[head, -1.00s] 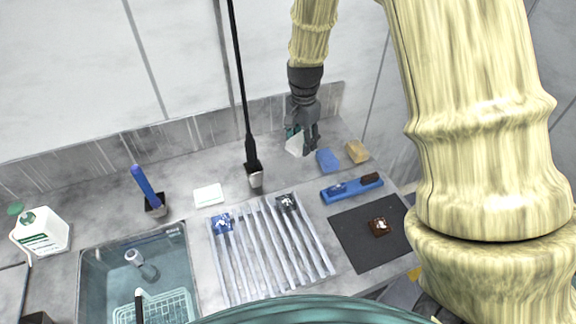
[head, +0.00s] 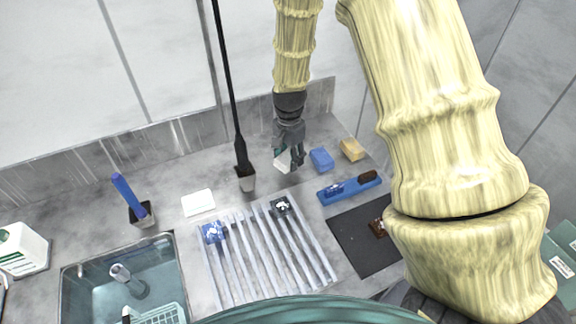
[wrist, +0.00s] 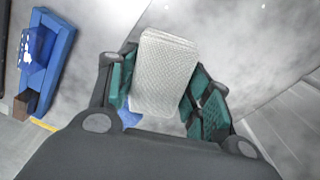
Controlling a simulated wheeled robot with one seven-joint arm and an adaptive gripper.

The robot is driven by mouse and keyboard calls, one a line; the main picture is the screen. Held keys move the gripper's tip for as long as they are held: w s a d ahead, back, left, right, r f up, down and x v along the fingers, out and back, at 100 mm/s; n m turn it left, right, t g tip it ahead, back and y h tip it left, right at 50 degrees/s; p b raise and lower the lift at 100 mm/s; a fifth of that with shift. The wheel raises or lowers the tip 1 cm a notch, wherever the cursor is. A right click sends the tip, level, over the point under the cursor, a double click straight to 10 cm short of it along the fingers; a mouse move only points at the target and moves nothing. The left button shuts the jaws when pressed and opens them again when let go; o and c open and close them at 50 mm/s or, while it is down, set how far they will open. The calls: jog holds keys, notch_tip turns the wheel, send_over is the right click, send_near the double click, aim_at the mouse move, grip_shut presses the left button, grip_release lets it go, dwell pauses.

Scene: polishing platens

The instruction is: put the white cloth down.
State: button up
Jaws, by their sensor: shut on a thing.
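The white cloth (wrist: 163,75) is a folded, textured pad between the two teal-padded fingers of my gripper (wrist: 165,98) in the wrist view. My gripper (head: 287,158) is shut on it. In the head view the white cloth (head: 284,161) shows as a small pale patch below the dark fingers, partly hidden by them. It hangs near the counter behind the ribbed rack. I cannot tell whether it touches the counter.
A blue block (head: 321,159) and a tan block (head: 352,149) sit right of my gripper. A blue tray (head: 340,194) lies in front of them. The ribbed rack (head: 268,252) bears two small items. A white pad (head: 198,203) and a sink (head: 120,268) are left.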

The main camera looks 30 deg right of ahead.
aim_at(289, 174)
jog(key=shift+s+a+f, duration=0.1)
jog(key=shift+f, duration=0.4)
jog(key=shift+f+p, duration=0.65)
jog(key=shift+f, duration=1.2)
jog(key=shift+f, duration=0.15)
jog(key=o, duration=1.1)
jog(key=shift+r, duration=0.25)
jog(key=shift+r+b, duration=1.85)
jog(key=shift+r, duration=4.1)
